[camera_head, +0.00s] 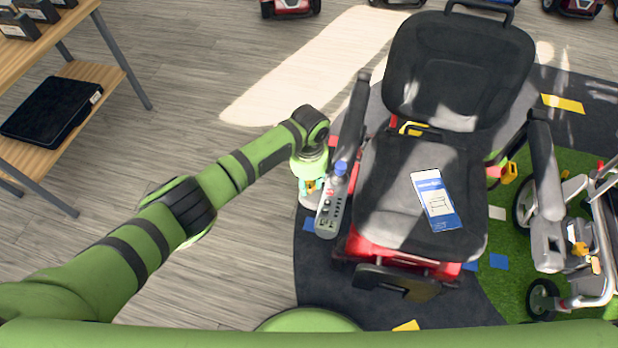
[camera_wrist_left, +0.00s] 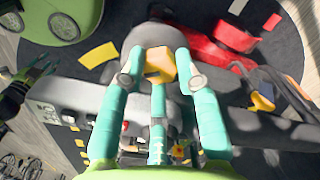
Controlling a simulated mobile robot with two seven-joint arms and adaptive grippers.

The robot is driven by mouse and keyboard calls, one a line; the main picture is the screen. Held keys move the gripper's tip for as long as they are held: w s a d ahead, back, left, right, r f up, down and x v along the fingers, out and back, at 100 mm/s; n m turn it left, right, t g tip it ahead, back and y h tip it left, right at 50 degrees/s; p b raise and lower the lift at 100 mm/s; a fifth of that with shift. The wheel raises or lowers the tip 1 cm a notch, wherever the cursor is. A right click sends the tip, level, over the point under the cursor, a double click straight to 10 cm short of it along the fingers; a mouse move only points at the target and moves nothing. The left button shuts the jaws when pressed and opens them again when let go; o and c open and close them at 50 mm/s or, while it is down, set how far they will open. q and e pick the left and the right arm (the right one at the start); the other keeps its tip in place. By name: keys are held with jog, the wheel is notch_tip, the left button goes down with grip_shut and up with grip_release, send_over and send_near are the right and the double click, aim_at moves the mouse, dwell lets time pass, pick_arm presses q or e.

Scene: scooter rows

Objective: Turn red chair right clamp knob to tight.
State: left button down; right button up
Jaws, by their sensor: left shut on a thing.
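The red powered chair (camera_head: 400,215) has a black seat and back and stands in the middle of the head view. My left gripper (camera_head: 309,186) is at the chair's picture-left armrest, beside the grey control panel (camera_head: 329,214). In the left wrist view its teal fingers (camera_wrist_left: 158,62) are closed on the sides of a yellow clamp knob (camera_wrist_left: 160,66). The knob's front is partly covered by the fingers, and its tight or loose setting cannot be read. Another yellow knob (camera_head: 510,172) shows on the chair's picture-right side. My right gripper is out of view.
A blue and white card (camera_head: 436,200) lies on the seat. A grey walker-like frame (camera_head: 590,250) stands close on the right. A wooden shelf (camera_head: 45,150) with a black case is at the left. The floor between shelf and chair is clear.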

aim_at(309, 184)
pick_arm(q)
jog(key=m, duration=0.6)
dwell(0.6)
jog(key=c, duration=1.2)
grip_release()
jog(key=shift+o, duration=0.2)
jog(key=shift+r, duration=0.1)
notch_tip(309, 184, up, 12)
